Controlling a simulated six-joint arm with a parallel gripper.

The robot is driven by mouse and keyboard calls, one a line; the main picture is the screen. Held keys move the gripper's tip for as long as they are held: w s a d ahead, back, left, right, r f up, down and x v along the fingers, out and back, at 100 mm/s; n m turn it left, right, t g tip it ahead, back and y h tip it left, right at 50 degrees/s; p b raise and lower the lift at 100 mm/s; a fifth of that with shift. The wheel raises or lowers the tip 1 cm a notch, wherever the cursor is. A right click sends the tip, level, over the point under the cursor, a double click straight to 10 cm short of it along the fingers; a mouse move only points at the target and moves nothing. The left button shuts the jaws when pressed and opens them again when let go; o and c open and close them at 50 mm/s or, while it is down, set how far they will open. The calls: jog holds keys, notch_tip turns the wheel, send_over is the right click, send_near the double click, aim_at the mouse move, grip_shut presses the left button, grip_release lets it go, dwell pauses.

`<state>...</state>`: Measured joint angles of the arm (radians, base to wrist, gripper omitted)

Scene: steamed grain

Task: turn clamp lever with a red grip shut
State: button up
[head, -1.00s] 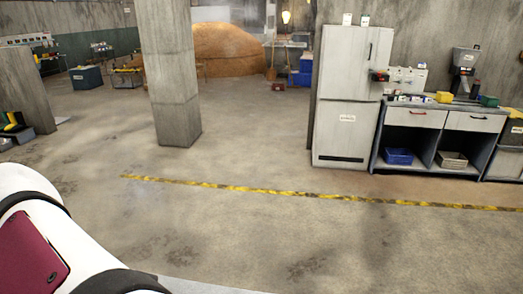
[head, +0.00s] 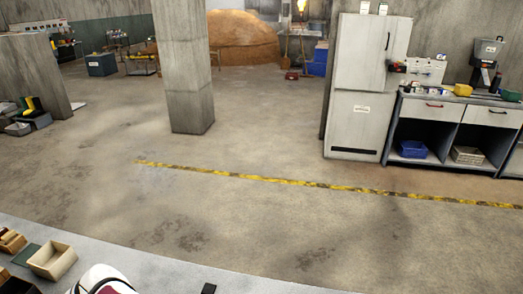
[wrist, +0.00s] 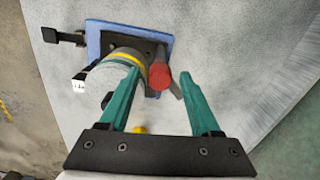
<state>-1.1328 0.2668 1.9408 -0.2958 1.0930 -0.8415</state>
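In the wrist view, the clamp lever's red grip (wrist: 159,76) points up toward the camera. It stands beside a grey cylinder with a yellow band (wrist: 126,57), on a dark plate over a blue base (wrist: 95,38). My gripper (wrist: 159,72) has two green fingers spread apart. The red grip shows between the fingertips, nearer the left one in the picture. I cannot tell whether either finger touches it. The left finger covers part of the cylinder. The head view shows neither the clamp nor my gripper.
A pale bench top (head: 165,266) runs along the bottom of the head view, with a wooden box (head: 52,262) at its left. In the wrist view, a black-handled part (wrist: 62,38) sticks out left of the base, and a small yellow thing (wrist: 138,129) lies between the fingers.

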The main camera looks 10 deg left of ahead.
grip_shut()
jog(key=shift+m, duration=0.3)
jog(key=m, duration=1.1)
dwell(0.4)
jog(key=shift+m, duration=0.4)
jog(key=shift+o, duration=0.6)
grip_release()
